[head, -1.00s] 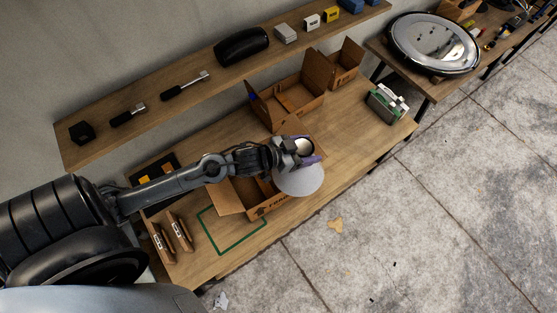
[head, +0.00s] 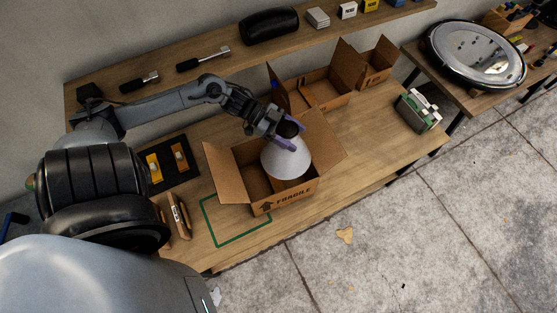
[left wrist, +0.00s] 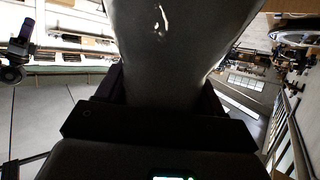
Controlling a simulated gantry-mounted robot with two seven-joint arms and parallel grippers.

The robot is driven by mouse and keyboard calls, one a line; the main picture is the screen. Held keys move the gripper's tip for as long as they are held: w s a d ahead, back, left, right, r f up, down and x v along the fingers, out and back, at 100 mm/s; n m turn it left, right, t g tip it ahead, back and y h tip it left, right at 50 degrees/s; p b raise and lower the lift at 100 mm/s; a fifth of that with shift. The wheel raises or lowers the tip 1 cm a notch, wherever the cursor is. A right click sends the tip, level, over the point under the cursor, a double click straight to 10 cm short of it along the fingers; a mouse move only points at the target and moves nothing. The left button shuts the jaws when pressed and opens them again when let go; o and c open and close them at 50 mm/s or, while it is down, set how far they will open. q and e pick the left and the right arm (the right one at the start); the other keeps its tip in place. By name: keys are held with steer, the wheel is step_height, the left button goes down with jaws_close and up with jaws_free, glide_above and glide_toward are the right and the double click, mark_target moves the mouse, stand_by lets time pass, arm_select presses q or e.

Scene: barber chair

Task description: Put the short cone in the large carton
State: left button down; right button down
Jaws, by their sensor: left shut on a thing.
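The short cone (head: 286,160) is pale grey with a dark narrow top. My left gripper (head: 288,136) is shut on it near that top, wide end down. The large carton (head: 290,201), brown with FRAGILE on its front, stands open on the bench with flaps spread. The cone is over its opening and hides part of the inside; I cannot tell whether its lower edge is below the rim. In the left wrist view the cone (left wrist: 180,45) is a big dark shape between the fingers.
Smaller open cartons (head: 325,88) stand behind on the bench. A green-and-white item (head: 417,112) is at the bench's right end. A green outline (head: 235,236) marks bare bench at front left. A shelf (head: 218,66) with tools runs along the wall. A round mirror (head: 475,55) lies at right.

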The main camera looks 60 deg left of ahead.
arm_select(q)
step_height(320, 180, down, 28)
steer(key=b, duration=0.4)
steer(key=shift+a+r+b, duration=0.15)
steer(key=shift+r+b, duration=0.05)
steer(key=shift+b, duration=0.15)
steer(key=shift+s, duration=0.1)
steer(key=shift+f, duration=0.15)
steer(key=shift+c, duration=0.7)
jaws_free()
steer(key=v, duration=0.7)
steer(key=shift+a+r, duration=0.25)
steer(key=shift+s, duration=0.1)
